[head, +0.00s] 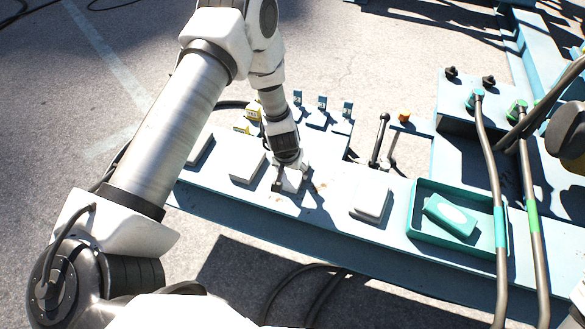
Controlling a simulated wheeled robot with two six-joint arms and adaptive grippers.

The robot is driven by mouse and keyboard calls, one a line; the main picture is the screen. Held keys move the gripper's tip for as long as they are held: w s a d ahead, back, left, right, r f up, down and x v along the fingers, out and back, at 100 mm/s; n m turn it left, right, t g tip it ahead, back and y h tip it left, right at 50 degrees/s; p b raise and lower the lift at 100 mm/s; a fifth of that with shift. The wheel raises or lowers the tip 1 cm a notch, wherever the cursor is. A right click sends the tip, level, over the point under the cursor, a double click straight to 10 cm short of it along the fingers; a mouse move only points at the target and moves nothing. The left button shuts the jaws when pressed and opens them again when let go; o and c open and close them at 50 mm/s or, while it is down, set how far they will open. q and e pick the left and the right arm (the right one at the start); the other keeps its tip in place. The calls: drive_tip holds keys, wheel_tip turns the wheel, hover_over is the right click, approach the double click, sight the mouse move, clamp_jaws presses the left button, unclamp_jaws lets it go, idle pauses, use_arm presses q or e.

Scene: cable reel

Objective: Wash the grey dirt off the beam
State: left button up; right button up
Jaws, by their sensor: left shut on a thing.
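The beam (330,228) is a long pale blue steel piece running across the middle of the head view. My left gripper (290,178) points down at its top face and is shut on a small whitish block (292,180), partly hidden by the fingers. The block is at or just above the surface; contact is hard to tell. Small brownish specks show on the beam beside it. I cannot clearly make out a grey dirt patch; the gripper and its shadow cover part of the face. My right gripper is not in view.
White pads (370,201) sit on the beam either side of the gripper. A teal tray (415,212) at right holds a teal and white item (450,215). A black lever (380,140) stands behind. Thick cables (492,165) pass at right.

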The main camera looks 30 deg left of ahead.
use_arm(q)
drive_tip(key=shift+s+a, duration=0.1)
drive_tip(key=shift+a, duration=0.25)
wheel_tip(320, 180, up, 4)
drive_tip(key=p, duration=0.3)
drive_tip(key=shift+d+r+p, duration=0.1)
drive_tip(key=shift+r+p, duration=0.1)
drive_tip(key=shift+p, duration=0.1)
drive_tip(key=shift+r+p, duration=0.65)
drive_tip(key=shift+p, duration=0.1)
drive_tip(key=shift+r+p, duration=1.15)
drive_tip(key=shift+r, duration=0.05)
